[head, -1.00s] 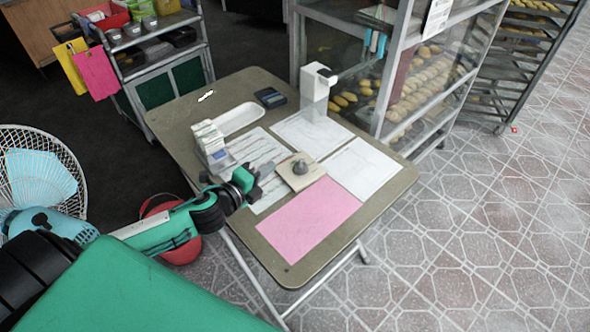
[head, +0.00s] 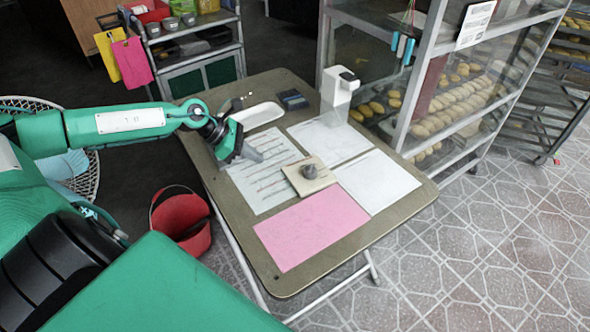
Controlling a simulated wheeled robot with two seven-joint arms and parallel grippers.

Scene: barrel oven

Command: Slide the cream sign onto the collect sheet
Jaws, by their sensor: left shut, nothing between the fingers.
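The cream sign (head: 296,182) is a flat square with a grey knob on top. It lies where several sheets meet, overlapping the right side of the striped sheet (head: 262,190) and close to the pink sheet (head: 312,228). Two whitish sheets lie at the back (head: 330,138) and on the right (head: 377,181). I cannot read which one is the collect sheet. My left gripper (head: 254,156) is shut and empty over the far left part of the striped sheet, left of the sign and apart from it. My right gripper is not in view.
A white dispenser (head: 338,90), a dark card reader (head: 292,99) and a white tray (head: 258,116) stand at the table's back. A glass bread case (head: 440,90) stands beyond the table's right side. A red bucket (head: 182,222) is on the floor at left.

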